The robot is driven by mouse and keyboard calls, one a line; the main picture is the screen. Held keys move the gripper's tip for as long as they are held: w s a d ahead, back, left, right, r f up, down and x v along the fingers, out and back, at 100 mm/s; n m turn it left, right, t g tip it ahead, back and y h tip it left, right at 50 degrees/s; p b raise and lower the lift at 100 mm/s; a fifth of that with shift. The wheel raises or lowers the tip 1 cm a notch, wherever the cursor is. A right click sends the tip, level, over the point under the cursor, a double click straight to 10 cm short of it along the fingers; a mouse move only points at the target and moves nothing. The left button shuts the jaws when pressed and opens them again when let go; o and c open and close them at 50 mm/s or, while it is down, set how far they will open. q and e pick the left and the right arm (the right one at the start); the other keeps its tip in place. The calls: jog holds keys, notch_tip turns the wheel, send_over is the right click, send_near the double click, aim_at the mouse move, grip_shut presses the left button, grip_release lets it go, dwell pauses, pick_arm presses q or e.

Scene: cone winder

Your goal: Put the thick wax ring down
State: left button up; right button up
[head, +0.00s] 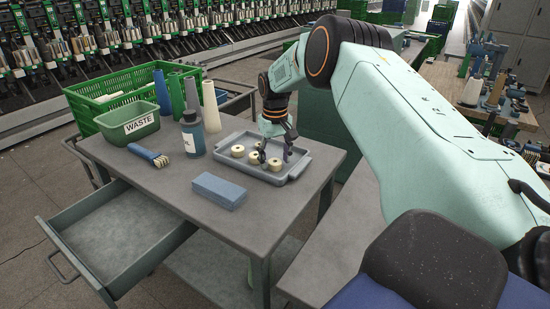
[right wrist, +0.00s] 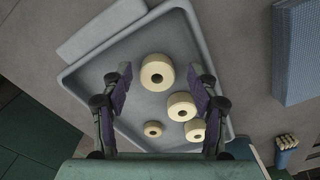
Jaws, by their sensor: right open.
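The grey tray (head: 222,160) stands on the table and holds several cream wax rings. In the right wrist view, the largest-looking ring (right wrist: 157,72), which seems to be the thick one, lies in the tray, apart from the others. It also shows at the right of the group in the head view (head: 274,164). My right gripper (right wrist: 160,85) is open, its two fingers either side of this ring in the picture, with clear gaps. In the head view my right gripper (head: 276,150) hangs over the tray. My left gripper is not in view.
A blue block (head: 218,190) lies in front of the tray. A dark bottle (head: 193,135), a brush (head: 149,155), a green WASTE bin (head: 128,122) and a green crate (head: 125,90) with cones stand to the left. An open drawer (head: 120,235) juts out at front left.

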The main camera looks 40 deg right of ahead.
aim_at(275, 162)
jog(key=shift+w+d+f, duration=0.1)
jog(key=shift+d, duration=0.05)
jog(key=shift+w, duration=0.1)
notch_tip(275, 162, up, 12)
jog(key=p, duration=0.1)
dwell(0.4)
dwell(0.3)
